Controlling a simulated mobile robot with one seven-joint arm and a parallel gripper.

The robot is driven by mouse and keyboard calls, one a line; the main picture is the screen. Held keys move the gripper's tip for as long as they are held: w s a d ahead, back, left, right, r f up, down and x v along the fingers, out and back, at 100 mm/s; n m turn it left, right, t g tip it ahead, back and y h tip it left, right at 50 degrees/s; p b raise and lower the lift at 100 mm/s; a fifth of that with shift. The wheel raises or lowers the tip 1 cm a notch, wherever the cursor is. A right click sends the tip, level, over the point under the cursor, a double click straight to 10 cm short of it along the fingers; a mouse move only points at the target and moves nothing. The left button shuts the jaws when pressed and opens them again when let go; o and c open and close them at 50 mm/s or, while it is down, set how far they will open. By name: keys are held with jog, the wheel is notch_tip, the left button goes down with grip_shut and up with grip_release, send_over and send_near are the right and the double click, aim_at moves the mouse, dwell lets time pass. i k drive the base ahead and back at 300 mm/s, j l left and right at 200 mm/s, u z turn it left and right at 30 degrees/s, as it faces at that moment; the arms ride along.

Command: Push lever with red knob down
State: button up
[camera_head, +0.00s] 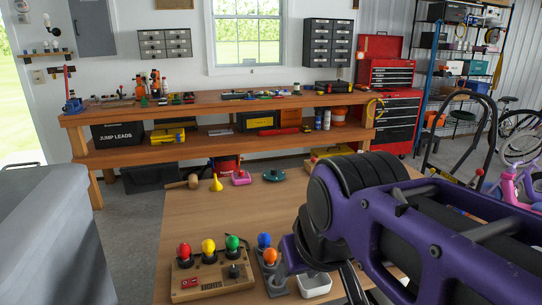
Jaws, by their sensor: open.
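The lever with the red knob (184,250) stands at the left end of a tan control box (212,284) near the front of the wooden table. Its knob sits above the box, beside a yellow knob (208,246) and a green knob (232,242). My purple arm reaches in from the right. My gripper (316,281) is low in the picture, open, to the right of the control box and apart from the red knob. Part of the gripper is hidden by my arm.
A blue knob (264,240) and an orange knob (269,256) stand between the control box and my gripper. A small white container (314,285) is near my gripper. A yellow funnel (216,183) and a mallet (183,183) lie farther back. The table's middle left is clear.

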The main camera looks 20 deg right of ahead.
aim_at(479, 172)
jog(key=j, duration=0.85)
jog(key=j+z, duration=0.1)
jog(key=z, duration=0.55)
jog(key=k+j+z, duration=0.1)
jog(key=z, duration=1.25)
jog(key=i+l+z, duration=0.3)
jog(key=l, duration=0.2)
jog(key=i+l+z, duration=0.5)
jog(key=i, duration=0.35)
jog(key=i+l+z, duration=0.15)
jog(key=i, duration=0.45)
jog(key=i+u, duration=0.3)
jog(key=i, duration=0.2)
jog(key=i+l+u, duration=0.1)
jog(key=i+u, duration=0.45)
jog(key=u, duration=0.2)
jog(key=i+u, duration=0.2)
jog(key=u, duration=0.2)
jog(key=i+u, duration=0.2)
jog(key=u, duration=0.2)
